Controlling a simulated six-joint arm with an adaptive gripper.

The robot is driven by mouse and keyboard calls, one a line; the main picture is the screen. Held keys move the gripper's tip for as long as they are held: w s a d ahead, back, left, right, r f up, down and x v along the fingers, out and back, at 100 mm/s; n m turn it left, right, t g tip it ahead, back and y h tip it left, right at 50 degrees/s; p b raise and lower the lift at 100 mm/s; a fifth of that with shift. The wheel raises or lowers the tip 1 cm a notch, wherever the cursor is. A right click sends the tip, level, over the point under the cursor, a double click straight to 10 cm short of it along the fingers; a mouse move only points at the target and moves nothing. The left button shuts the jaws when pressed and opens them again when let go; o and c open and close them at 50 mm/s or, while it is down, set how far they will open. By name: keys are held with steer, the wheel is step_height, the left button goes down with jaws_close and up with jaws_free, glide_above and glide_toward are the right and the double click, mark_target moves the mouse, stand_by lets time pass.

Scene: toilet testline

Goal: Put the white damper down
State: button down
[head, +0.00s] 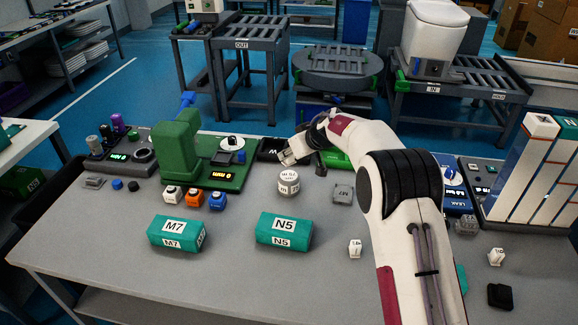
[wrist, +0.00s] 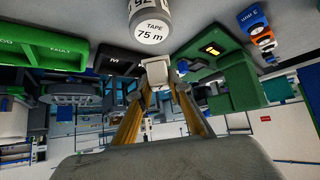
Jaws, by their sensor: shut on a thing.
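My gripper (wrist: 158,86) is shut on the white damper (wrist: 155,71), a small pale block between the fingertips in the wrist view. In the head view my gripper (head: 286,158) is above the back middle of the grey table (head: 130,232), behind the tape cylinder. The damper is hard to make out there. The table surface under it cannot be clearly seen, so I cannot tell whether the damper touches anything.
The white-grey tape cylinder (head: 288,183) stands close in front of my gripper. The green machine (head: 205,172) is to the left, with white (head: 172,194), orange (head: 194,197) and blue (head: 217,200) blocks before it. A black tray (head: 270,149) lies behind. Teal boxes M7 (head: 176,233) and N5 (head: 284,231) are in front.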

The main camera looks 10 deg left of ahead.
mark_target(292, 164)
steer(key=shift+f, duration=2.5)
steer(key=shift+f, duration=0.1)
steer(key=c, duration=1.8)
jaws_free()
steer(key=shift+c, duration=0.2)
steer(key=shift+s+d+r, duration=0.25)
steer(key=shift+r, duration=0.3)
steer(key=v, duration=1.1)
